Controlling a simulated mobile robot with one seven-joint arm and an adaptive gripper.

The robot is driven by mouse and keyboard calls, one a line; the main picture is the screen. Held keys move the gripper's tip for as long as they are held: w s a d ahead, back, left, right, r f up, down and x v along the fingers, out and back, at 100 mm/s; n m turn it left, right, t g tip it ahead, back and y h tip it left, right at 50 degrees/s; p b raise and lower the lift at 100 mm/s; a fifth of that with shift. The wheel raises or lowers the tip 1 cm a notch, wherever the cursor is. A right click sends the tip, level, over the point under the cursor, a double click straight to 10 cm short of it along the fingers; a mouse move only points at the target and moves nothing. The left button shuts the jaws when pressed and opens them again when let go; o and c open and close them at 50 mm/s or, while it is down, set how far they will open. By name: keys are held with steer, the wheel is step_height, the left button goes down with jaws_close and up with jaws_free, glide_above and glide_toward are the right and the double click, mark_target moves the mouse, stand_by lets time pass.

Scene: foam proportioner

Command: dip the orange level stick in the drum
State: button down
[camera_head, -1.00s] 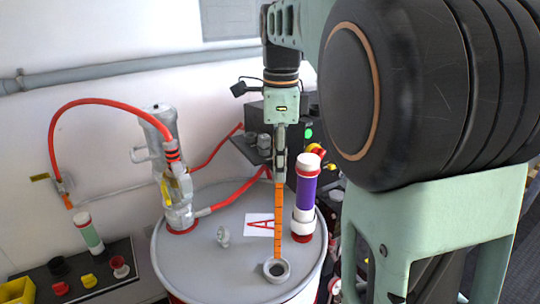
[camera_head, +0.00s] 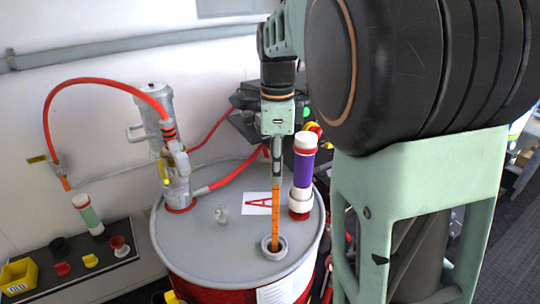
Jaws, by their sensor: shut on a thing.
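The orange level stick (camera_head: 276,215) hangs upright below my gripper (camera_head: 277,177), which is shut on its upper end. The stick's lower end is at the ring-shaped opening (camera_head: 266,248) on the front part of the drum lid and appears to be inside it; how deep it reaches is hidden. The drum (camera_head: 220,240) has a grey lid and a red body.
A purple cylinder (camera_head: 303,172) stands on the lid just right of the stick. A grey pump (camera_head: 172,160) with a red hose (camera_head: 62,100) stands at the lid's left. A card with a red A (camera_head: 257,203) lies behind the opening. A dark shelf (camera_head: 75,265) holds small parts.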

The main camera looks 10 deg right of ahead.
steer(key=shift+f+b, duration=6.05)
steer(key=shift+f, duration=3.55)
steer(key=shift+r+p, duration=6.35)
steer(key=shift+r, duration=6.8)
